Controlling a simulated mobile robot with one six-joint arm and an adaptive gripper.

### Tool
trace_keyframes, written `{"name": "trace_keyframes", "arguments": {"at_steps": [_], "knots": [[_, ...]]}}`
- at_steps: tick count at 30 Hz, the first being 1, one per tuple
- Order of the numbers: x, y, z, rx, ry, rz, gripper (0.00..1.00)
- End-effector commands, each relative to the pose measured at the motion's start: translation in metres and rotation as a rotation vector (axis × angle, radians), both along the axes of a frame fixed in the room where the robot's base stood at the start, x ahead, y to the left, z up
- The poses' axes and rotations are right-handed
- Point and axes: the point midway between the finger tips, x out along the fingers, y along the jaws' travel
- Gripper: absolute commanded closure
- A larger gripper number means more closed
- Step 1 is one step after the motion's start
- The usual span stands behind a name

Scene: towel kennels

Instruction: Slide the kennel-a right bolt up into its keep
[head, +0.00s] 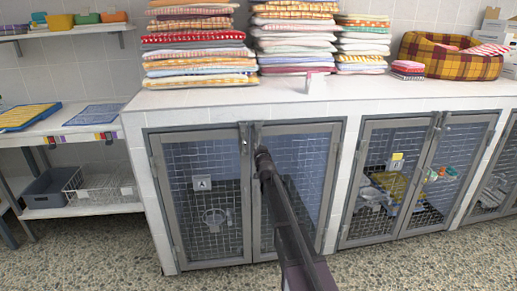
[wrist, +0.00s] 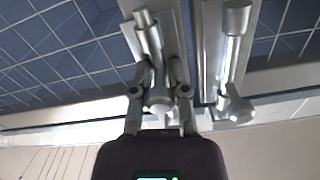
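Kennel A (head: 202,183) has two grey-framed mesh doors, both shut, under the white tiled counter. My gripper (head: 263,155) is at the upper part of the right door's frame, near where the doors meet. In the wrist view my gripper (wrist: 158,82) has its fingers closed in around the knob (wrist: 159,101) of a metal bolt (wrist: 147,32), which is the right bolt. The other bolt (wrist: 233,50) stands beside it, apart from my fingers; in the head view it is the left bolt (head: 243,136). The keep is hard to make out.
Stacks of folded towels (head: 200,45) stand on the counter (head: 330,92), with a small white holder (head: 316,82) near its front edge. A second kennel (head: 397,160) is to the right. Shelves with a wire basket (head: 100,190) are at the left. The floor in front is clear.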

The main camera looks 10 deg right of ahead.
Motion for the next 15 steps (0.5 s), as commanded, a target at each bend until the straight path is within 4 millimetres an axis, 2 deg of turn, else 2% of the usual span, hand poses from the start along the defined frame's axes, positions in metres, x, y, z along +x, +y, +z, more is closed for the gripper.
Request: {"name": "trace_keyframes", "arguments": {"at_steps": [7, 15], "knots": [[0.000, 0.000, 0.004, 0.002, 0.000, 0.000, 1.00], [0.001, 0.000, 0.026, 0.003, -0.001, -0.001, 1.00]]}}
